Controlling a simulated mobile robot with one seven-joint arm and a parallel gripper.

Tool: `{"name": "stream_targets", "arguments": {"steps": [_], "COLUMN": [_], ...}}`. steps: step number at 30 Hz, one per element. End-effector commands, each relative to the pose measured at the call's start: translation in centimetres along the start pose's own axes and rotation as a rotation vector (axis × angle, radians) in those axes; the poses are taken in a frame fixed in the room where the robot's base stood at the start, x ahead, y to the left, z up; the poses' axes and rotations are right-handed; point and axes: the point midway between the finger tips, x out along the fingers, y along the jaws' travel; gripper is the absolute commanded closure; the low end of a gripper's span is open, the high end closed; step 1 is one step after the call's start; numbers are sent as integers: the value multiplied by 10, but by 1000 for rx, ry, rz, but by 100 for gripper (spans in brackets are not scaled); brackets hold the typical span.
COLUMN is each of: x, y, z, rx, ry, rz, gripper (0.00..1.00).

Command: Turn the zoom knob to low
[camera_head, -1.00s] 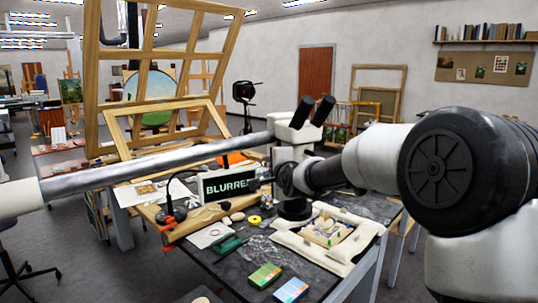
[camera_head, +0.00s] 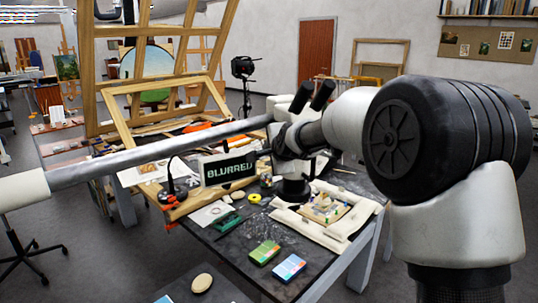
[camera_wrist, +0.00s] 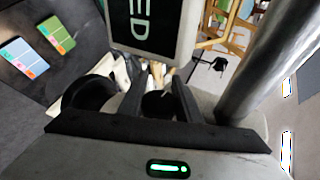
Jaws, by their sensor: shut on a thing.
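The microscope head (camera_head: 310,117), pale with two black eyepieces (camera_head: 312,94), hangs at the end of a silver boom over the table. My gripper (camera_head: 279,146) is against the side of the microscope, and its fingertips are hard to make out there. In the wrist view my gripper (camera_wrist: 158,98) has its two dark fingers closed around a small dark knob (camera_wrist: 158,104), apparently the zoom knob. The fingers hide much of it, and no setting mark is readable. The display (camera_head: 229,168) reads BLURRED; only its last letters show in the wrist view (camera_wrist: 140,30).
The silver boom (camera_head: 160,156) crosses left of my gripper. Below the microscope, a small board with a gilt piece (camera_head: 326,209) lies between pale cushions (camera_head: 300,222). Two colour cards (camera_head: 265,253) lie at the table's front. A lamp (camera_head: 172,186) stands left of the display.

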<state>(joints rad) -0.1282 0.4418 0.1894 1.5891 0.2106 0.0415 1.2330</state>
Motion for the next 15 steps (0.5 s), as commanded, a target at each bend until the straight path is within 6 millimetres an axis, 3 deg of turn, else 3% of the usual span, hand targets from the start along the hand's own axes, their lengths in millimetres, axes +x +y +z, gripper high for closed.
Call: {"name": "stream_targets", "arguments": {"steps": [2,11,15], "x": [0,-1,-12], "y": [0,0,0], "z": [0,0,-1], "rx": [0,0,0], "ry": [0,0,2], "rz": [1,0,-3], "gripper": [62,62,62]}}
